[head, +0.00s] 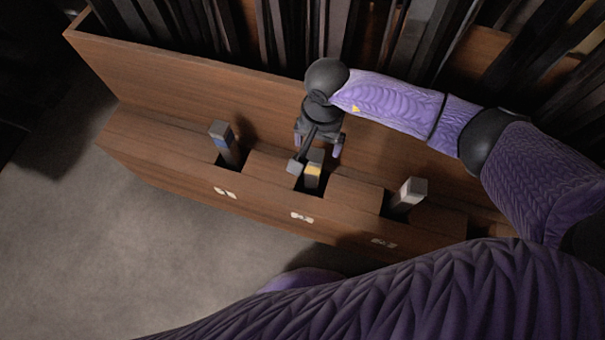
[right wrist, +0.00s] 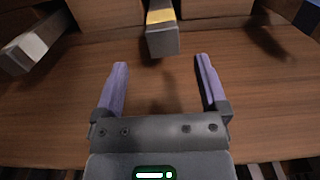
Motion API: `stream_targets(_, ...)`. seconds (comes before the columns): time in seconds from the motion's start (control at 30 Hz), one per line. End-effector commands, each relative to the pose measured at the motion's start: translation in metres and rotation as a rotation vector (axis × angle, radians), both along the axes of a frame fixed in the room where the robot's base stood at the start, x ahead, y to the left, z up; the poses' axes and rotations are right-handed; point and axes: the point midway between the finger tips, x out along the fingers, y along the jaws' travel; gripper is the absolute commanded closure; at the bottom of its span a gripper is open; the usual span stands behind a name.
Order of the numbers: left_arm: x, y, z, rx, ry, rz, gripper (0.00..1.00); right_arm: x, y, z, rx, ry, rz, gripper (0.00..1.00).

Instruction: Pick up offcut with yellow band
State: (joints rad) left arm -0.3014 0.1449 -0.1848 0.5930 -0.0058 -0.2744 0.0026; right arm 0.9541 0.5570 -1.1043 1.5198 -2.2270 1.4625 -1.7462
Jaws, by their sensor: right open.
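The offcut with yellow band (head: 314,172) is a grey block standing in the middle slot of the wooden bench. Its yellow band and grey end also show in the right wrist view (right wrist: 161,40), at the top middle. My right gripper (head: 318,147) is just behind it in the head view. In the right wrist view the two purple fingers (right wrist: 161,64) are wide apart and empty, and the offcut lies beyond the fingertips, roughly centred between them. I cannot tell the exact height gap. My left gripper is not in view.
An offcut with a blue band (head: 224,143) stands in the slot to the left, and one with a whitish band (head: 409,194) in the slot to the right. Pale labels (head: 302,217) mark the bench front. Dark upright boards (head: 280,35) crowd behind the back panel.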

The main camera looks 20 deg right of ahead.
Motion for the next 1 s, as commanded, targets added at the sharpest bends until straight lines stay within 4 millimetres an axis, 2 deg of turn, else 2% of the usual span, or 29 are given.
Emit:
stream_targets(0.07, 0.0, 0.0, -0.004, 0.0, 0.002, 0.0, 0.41, 0.003, -0.005, -0.002, -0.041, -0.017, 0.04, 0.07)
stream_targets(0.3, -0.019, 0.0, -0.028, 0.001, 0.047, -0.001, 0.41, 0.002, -0.004, -0.052, -0.039, -0.01, 0.038, 0.07)
stream_targets(0.37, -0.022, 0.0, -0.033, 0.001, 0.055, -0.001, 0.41, 0.003, -0.003, -0.06, -0.037, -0.012, 0.038, 0.07)
stream_targets(0.57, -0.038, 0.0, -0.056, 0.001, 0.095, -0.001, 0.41, 0.005, 0.003, -0.099, -0.036, -0.008, 0.034, 0.07)
stream_targets(0.77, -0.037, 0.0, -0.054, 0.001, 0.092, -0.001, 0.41, 0.007, 0.003, -0.096, -0.036, -0.018, 0.034, 0.07)
stream_targets(0.8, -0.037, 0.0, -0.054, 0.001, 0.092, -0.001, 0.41, 0.007, 0.003, -0.096, -0.035, -0.018, 0.034, 0.09)
stream_targets(1.0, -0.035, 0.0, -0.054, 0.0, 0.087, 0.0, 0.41, 0.007, 0.003, -0.096, -0.035, -0.018, 0.034, 0.52)
